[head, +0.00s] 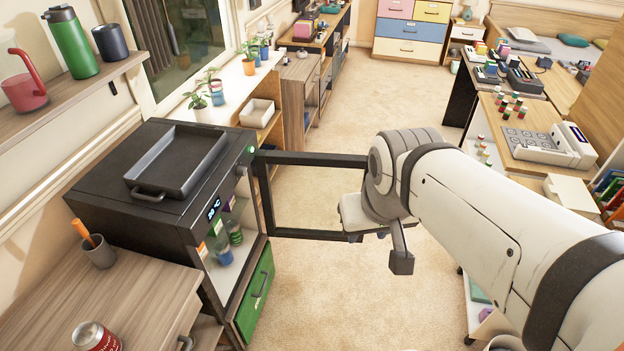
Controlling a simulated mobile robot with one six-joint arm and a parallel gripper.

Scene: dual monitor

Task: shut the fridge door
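The fridge (205,225) is a black box at the left with a lit display on its front and a tray on its top. Its glass door (310,158) has a black frame and stands wide open, swung out to the right over the floor. Bottles and containers (228,240) show inside. My gripper (385,248) is at the door's free right end. My wrist hides part of that edge, so I cannot tell whether the gripper touches it. One finger shows clearly, pointing down; the rest is mostly hidden, and the gap between the fingers cannot be judged.
A green drawer (255,295) sits below the fridge opening. A wooden cabinet (110,300) with a cup and a can is at the near left. A desk (520,130) with devices is at the right. Carpet (330,295) is clear below and behind the door.

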